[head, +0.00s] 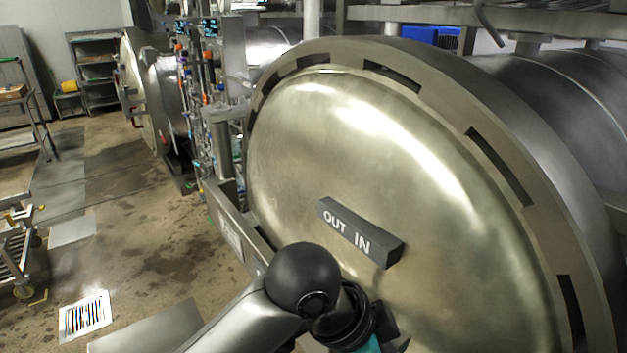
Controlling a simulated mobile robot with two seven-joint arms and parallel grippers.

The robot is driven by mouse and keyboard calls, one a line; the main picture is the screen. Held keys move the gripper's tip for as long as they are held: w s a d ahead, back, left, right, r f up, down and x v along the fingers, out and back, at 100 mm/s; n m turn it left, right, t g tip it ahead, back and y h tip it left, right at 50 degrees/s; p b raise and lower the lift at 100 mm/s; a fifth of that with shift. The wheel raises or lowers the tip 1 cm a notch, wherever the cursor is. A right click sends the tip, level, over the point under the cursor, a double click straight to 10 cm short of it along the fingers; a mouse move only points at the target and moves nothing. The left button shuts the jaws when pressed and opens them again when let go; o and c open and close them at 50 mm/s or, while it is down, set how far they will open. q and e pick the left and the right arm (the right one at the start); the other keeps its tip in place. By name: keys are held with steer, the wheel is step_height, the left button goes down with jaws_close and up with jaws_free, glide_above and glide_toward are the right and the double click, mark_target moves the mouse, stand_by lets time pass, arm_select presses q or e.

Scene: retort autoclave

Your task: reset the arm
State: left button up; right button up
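One of my arms reaches up from the bottom edge in the head view, left of centre. Its silver link leads to a round black joint, then to a black ringed part with a bit of teal at the bottom edge. This arm overlaps the lower part of the big round autoclave door (340,130) in the picture. I cannot tell whether it touches the door. No gripper fingertips show. The other arm is not seen. A grey block marked "OUT IN" (358,233) sits on the door face, just above the black joint.
A thick metal ring (500,135) surrounds the door. Pipes and valves (205,90) stand to its left, with another round vessel door (140,95) beyond. Carts and shelves (95,70) line the left. A striped sheet (85,316) lies on the wet floor (140,240), which has open room.

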arm_select(q)
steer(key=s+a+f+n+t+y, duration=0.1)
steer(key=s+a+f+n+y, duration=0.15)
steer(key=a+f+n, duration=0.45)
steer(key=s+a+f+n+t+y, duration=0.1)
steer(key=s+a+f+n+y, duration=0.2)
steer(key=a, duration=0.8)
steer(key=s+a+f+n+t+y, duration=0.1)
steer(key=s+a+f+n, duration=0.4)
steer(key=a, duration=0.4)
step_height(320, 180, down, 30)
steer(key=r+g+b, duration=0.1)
steer(key=b, duration=0.8)
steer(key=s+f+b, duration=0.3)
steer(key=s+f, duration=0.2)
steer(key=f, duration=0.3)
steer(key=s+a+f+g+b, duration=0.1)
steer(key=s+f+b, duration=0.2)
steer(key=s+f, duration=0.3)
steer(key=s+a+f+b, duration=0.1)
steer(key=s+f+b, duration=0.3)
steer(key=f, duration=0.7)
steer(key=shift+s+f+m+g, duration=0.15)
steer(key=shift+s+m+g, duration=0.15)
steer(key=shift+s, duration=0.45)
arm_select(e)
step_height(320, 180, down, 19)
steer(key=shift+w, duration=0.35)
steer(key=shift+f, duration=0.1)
